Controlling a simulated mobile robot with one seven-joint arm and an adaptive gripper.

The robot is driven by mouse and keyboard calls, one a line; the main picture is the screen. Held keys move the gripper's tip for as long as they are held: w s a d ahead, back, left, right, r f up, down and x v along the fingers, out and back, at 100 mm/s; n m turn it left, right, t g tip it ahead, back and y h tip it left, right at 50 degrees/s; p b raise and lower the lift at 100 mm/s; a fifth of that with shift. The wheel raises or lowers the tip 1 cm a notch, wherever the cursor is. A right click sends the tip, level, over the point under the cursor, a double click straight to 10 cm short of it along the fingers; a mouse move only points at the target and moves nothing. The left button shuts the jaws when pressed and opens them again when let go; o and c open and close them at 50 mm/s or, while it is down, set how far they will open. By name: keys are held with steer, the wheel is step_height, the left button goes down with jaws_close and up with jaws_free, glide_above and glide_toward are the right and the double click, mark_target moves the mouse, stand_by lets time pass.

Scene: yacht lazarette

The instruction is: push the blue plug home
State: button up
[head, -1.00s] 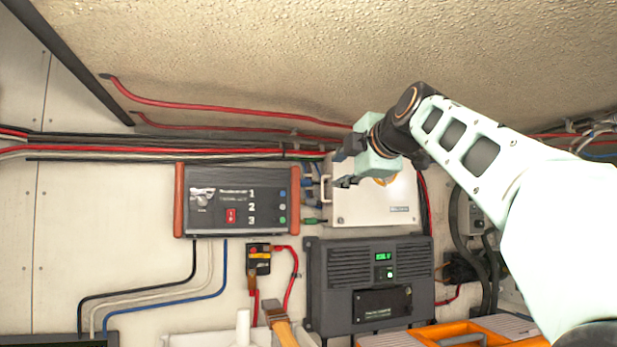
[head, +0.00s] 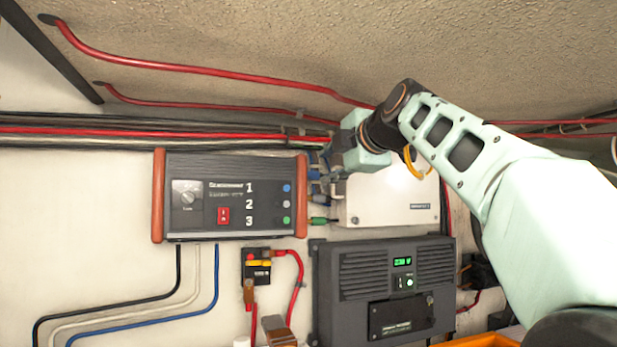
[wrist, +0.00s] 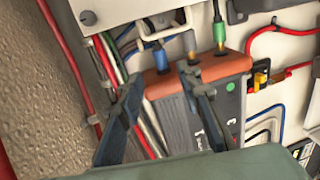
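The blue plug (wrist: 160,60) shows in the wrist view at the orange end of a dark control box, with a cable running from it. In the head view the blue plug (head: 314,174) is small and partly masked by my gripper. I cannot tell how deep it sits. A pale-grey plug (wrist: 191,46) and a green plug (wrist: 220,40) stand in a row beside it. The box (head: 231,200) bears numbers 1, 2, 3 with blue, grey and green dots. My gripper (wrist: 160,80) has its fingers apart and appears empty; the blue plug shows just beyond and between the fingertips.
A white cabinet (head: 390,200) with a handle is right behind my gripper. Red and black cables (head: 200,135) run along the wall above the box. A dark inverter (head: 385,285) and a small breaker (head: 257,267) are below.

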mark_target(314, 174)
steer(key=p+x, duration=0.4)
steer(key=x, duration=0.4)
steer(key=shift+w+a, duration=0.1)
steer(key=shift+w, duration=0.15)
steer(key=shift+p+x, duration=0.35)
steer(key=shift+x, duration=0.55)
steer(key=shift+f, duration=0.15)
jaws_close()
